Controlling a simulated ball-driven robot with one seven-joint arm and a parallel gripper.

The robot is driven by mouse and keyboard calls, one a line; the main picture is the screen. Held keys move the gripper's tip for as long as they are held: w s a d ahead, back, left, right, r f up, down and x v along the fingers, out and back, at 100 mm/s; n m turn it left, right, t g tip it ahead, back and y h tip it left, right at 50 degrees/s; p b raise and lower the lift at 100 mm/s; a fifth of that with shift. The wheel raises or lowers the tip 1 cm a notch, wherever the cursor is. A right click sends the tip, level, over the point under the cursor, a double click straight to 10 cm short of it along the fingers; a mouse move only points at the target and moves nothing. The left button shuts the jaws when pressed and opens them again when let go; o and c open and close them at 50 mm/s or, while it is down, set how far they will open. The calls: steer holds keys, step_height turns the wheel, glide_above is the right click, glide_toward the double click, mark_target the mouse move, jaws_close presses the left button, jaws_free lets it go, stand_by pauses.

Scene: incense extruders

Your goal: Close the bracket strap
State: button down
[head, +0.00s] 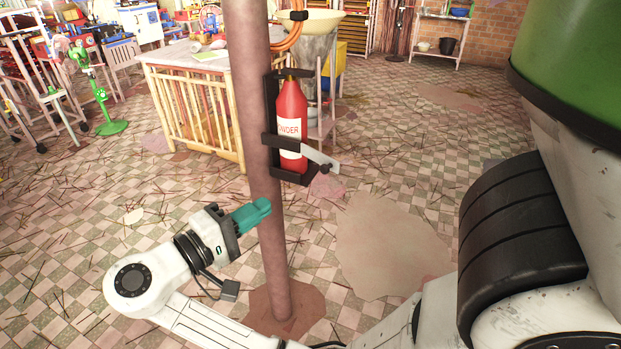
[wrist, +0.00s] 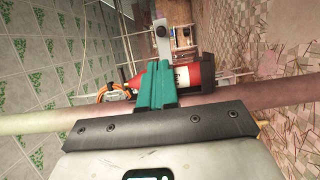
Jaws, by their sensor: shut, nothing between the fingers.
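A red fire extinguisher (head: 291,108) with a white label stands upright in a black bracket (head: 271,100) on the right side of a brown pole (head: 262,150). A dark band crosses its lower body. A pale grey strap piece (head: 320,157) sticks out to the right and slightly down, away from the bottle. My gripper (head: 262,207) has its teal fingers shut and empty, in front of the pole and below the bracket. In the wrist view, the fingers (wrist: 155,82) overlap the pole and partly hide the extinguisher (wrist: 197,75); the grey strap piece (wrist: 162,40) shows beyond their tips.
The pole's round foot (head: 285,308) is on the tiled floor, which is littered with thin sticks. A slatted wooden table (head: 195,115) stands behind the pole. Orange hoses (head: 290,38) hang above the extinguisher.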

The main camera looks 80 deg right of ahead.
mark_target(323, 170)
steer(key=p+x, duration=0.3)
steer(key=x, duration=1)
steer(key=shift+s+d, duration=0.25)
steer(key=shift+d, duration=0.1)
steer(key=shift+s, duration=0.1)
